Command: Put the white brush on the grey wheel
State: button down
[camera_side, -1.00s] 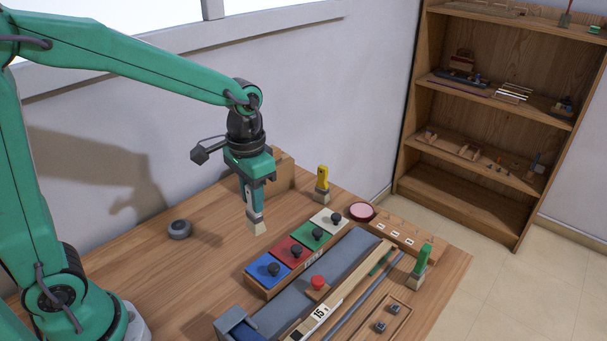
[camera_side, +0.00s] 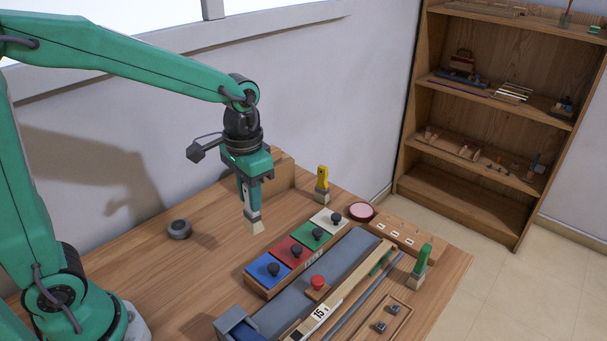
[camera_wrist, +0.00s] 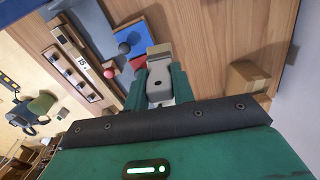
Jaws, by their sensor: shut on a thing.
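My gripper (camera_side: 249,186) is shut on the white brush (camera_side: 253,216) and holds it upright above the table, with its pale bristles pointing down. In the wrist view the brush's whitish-grey handle (camera_wrist: 160,80) sits between the green fingers of my gripper (camera_wrist: 160,92). The grey wheel (camera_side: 179,229) is a small dark grey disc lying on the table, to the left of the brush and apart from it. I cannot make out the wheel in the wrist view.
A row of coloured panels with black knobs (camera_side: 291,251) lies right of the brush. A yellow-handled brush (camera_side: 322,184) and a green-handled brush (camera_side: 419,267) stand farther right. A wooden block (camera_side: 283,174) is behind my gripper. The table around the wheel is clear.

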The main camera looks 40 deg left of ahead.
jog(key=s+a+r+n, duration=0.25)
jog(key=s+a, duration=0.35)
jog(key=a, duration=0.4)
jog(key=shift+m, duration=0.45)
jog(key=shift+s+a+f, duration=0.15)
jog(key=shift+a+f, duration=1.65)
jog(key=shift+a, duration=0.2)
jog(key=shift+s+a+f, duration=0.2)
jog(key=shift+a+f, duration=1.6)
jog(key=shift+a, duration=0.15)
jog(key=shift+s+a+f, duration=0.15)
jog(key=shift+a+f, duration=1.65)
jog(key=shift+a, duration=0.2)
jog(key=c, duration=1.2)
grip_release()
jog(key=shift+f, duration=0.1)
jog(key=shift+o, duration=0.2)
notch_tip(320, 180, up, 12)
